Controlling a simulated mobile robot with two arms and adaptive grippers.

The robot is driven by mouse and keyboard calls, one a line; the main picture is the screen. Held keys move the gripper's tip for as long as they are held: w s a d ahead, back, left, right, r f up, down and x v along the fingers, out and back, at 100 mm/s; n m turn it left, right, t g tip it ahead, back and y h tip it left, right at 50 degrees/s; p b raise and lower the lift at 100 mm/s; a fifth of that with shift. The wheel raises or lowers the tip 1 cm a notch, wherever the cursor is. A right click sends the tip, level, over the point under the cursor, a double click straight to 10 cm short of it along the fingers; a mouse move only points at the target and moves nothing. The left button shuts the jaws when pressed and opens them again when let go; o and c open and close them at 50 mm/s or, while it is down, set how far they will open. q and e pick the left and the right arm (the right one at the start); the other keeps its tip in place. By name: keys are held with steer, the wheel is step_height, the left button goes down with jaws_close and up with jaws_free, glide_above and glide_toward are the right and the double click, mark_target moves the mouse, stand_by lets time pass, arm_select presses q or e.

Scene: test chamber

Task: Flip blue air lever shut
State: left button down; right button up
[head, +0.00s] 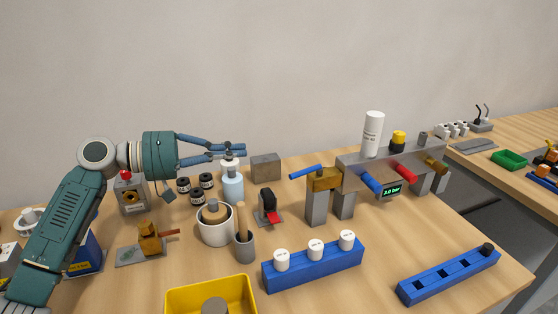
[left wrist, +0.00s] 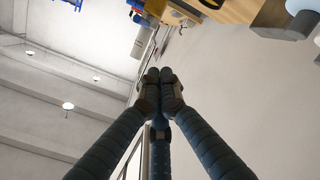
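The blue lever (head: 303,173) sticks out to the left from a brass valve block (head: 323,181) at the left end of the grey manifold (head: 350,165). It lies close to level, tilted slightly. My left gripper (head: 242,150) is up and to the left of the lever, apart from it, above the pump bottle. Its fingers point right. In the left wrist view the fingertips (left wrist: 160,76) meet with nothing visible between them. My right gripper is not in view.
A white bottle (head: 372,134) and a yellow knob (head: 398,139) stand on the manifold. A pump bottle (head: 232,184), a grey block (head: 265,167) and a red-lever switch (head: 269,207) stand left of it. A blue rack (head: 313,266) with white caps is in front.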

mark_target(290, 175)
arm_select(q)
steer(key=w+d+f+p, duration=0.1)
steer(key=d+f+p, duration=0.2)
steer(key=d, duration=0.8)
steer(key=shift+w+f+p, duration=0.2)
steer(key=shift+f+p, duration=0.15)
steer(key=shift+p, duration=0.45)
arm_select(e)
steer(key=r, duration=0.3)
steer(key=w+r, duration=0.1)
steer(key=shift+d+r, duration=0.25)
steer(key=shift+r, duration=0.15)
arm_select(q)
steer(key=shift+s+d+f+b, duration=0.1)
steer(key=shift+s+d+b, duration=0.1)
steer(key=shift+s, duration=0.35)
steer(key=shift+s+d+b, duration=0.2)
steer(key=shift+s, duration=0.3)
steer(key=shift+s+d, duration=0.3)
steer(key=shift+s, duration=0.2)
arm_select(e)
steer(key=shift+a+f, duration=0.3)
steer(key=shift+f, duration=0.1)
